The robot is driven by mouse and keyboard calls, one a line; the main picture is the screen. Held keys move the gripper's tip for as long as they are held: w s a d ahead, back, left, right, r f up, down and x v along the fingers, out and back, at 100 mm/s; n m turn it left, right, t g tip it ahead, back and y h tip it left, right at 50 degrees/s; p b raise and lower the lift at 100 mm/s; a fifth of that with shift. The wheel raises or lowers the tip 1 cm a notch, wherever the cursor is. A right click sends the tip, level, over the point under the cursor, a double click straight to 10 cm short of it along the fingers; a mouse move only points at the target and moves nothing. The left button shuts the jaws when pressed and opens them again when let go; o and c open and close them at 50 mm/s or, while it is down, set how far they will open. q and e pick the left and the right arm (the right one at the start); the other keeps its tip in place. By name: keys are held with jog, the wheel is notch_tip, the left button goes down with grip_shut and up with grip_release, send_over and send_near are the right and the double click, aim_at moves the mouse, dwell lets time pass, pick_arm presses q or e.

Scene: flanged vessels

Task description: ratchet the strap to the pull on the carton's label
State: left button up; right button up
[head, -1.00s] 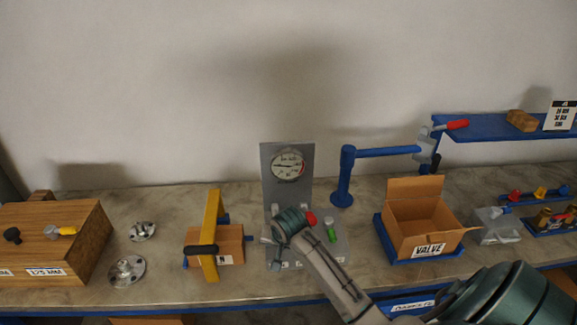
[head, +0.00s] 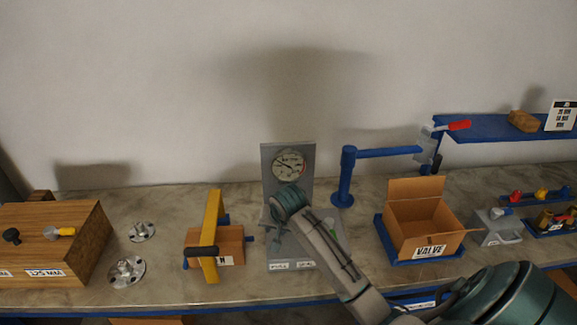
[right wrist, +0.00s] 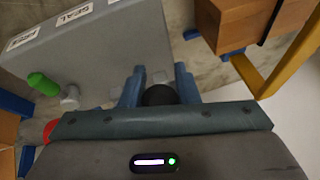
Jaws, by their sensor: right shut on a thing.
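The brown carton (head: 231,243) stands on the bench left of the grey gauge stand. The carton's white label (head: 225,260) is partly covered by the strap and unreadable. The carton (right wrist: 241,22) and strap (right wrist: 277,75) also show in the right wrist view. My right gripper (head: 276,238) is at the gauge stand, apart from the carton. In the right wrist view its fingers (right wrist: 160,88) are shut on a round black knob (right wrist: 160,95). My left gripper is not in view.
The gauge stand (head: 268,185) bears a dial (head: 289,165) and a green handle (right wrist: 42,84). An open box marked VALVE (head: 407,235) stands right of it, near a blue post (head: 345,175). Metal flanges (head: 127,271) and a wooden box (head: 88,225) are at left.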

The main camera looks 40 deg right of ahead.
jog(key=shift+w+d+r, duration=0.2)
jog(key=shift+r, duration=0.35)
jog(key=o, duration=0.9)
jog(key=shift+c, duration=0.2)
jog(key=shift+o, duration=0.9)
jog(key=shift+s, duration=0.35)
jog(key=shift+s+a+r, duration=0.1)
jog(key=shift+r, duration=0.3)
jog(key=shift+v, duration=2.35)
jog(key=shift+s, duration=0.2)
